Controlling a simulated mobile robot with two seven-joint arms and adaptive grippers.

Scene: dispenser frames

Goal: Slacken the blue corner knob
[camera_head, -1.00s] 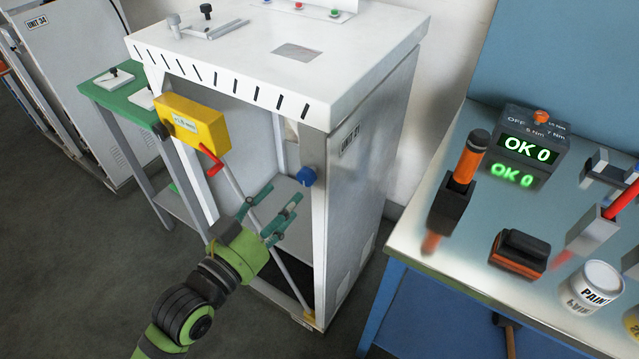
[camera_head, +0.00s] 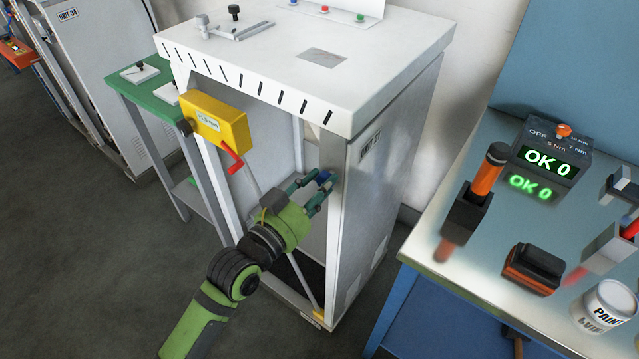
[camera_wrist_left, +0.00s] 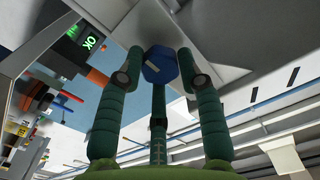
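The blue corner knob (camera_head: 324,176) is on the front right post of the white dispenser frame (camera_head: 342,215). My left gripper (camera_head: 320,186) is at the knob, with its green fingers around it and partly hiding it. In the left wrist view the knob (camera_wrist_left: 161,66) is between the two fingertips, with a pale mark on its face. The fingers are spread on either side, with narrow gaps to the knob. My right gripper is not in view.
A yellow box (camera_head: 217,122) with a red handle (camera_head: 232,158) is on the frame's left post. To the right, a workbench (camera_head: 478,270) holds an orange-handled tool (camera_head: 487,172), a display box reading OK 0 (camera_head: 550,150) and a paint can (camera_head: 604,306). A green side table (camera_head: 150,100) stands left.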

